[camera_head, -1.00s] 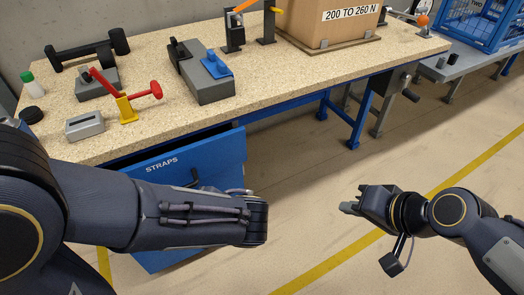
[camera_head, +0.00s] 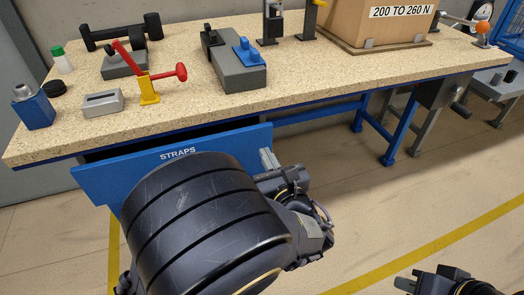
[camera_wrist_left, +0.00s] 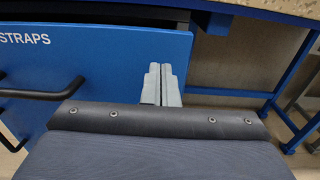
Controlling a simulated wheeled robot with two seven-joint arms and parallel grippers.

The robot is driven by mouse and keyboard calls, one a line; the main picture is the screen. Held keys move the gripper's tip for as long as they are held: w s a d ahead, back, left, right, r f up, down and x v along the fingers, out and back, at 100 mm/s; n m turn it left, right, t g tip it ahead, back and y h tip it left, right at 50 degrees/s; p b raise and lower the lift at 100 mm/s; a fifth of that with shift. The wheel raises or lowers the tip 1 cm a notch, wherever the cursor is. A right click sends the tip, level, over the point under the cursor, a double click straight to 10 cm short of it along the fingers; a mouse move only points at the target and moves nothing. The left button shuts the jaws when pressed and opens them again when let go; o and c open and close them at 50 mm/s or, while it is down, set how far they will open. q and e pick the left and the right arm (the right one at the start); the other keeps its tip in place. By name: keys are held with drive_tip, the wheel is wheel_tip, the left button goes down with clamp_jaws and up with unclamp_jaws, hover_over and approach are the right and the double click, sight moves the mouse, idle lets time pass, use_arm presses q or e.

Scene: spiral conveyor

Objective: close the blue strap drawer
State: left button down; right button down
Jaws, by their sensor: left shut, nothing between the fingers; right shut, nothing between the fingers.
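The blue strap drawer (camera_head: 93,183), labelled STRAPS, sits under the near edge of the workbench. A dark gap shows behind its top edge, so its front stands out from the bench. Its black handle (camera_wrist_left: 45,93) shows in the left wrist view; in the head view my arm hides it. My left gripper (camera_head: 269,159) is shut and empty, its fingertips at the right end of the drawer front. In the left wrist view the fingers (camera_wrist_left: 162,84) overlap the panel's right edge; I cannot tell whether they touch. My right gripper (camera_head: 406,284) is shut and empty, low at the right.
The workbench (camera_head: 190,105) carries a red-handled clamp (camera_head: 149,88), a grey block with a blue part (camera_head: 240,72) and a cardboard box (camera_head: 365,22). Blue bench legs (camera_head: 398,135) stand to the right. A second black handle (camera_wrist_left: 14,143) shows lower down.

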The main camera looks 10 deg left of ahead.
sight(257, 138)
use_arm(q)
drive_tip(key=b+x, duration=0.1)
drive_tip(key=x, duration=0.3)
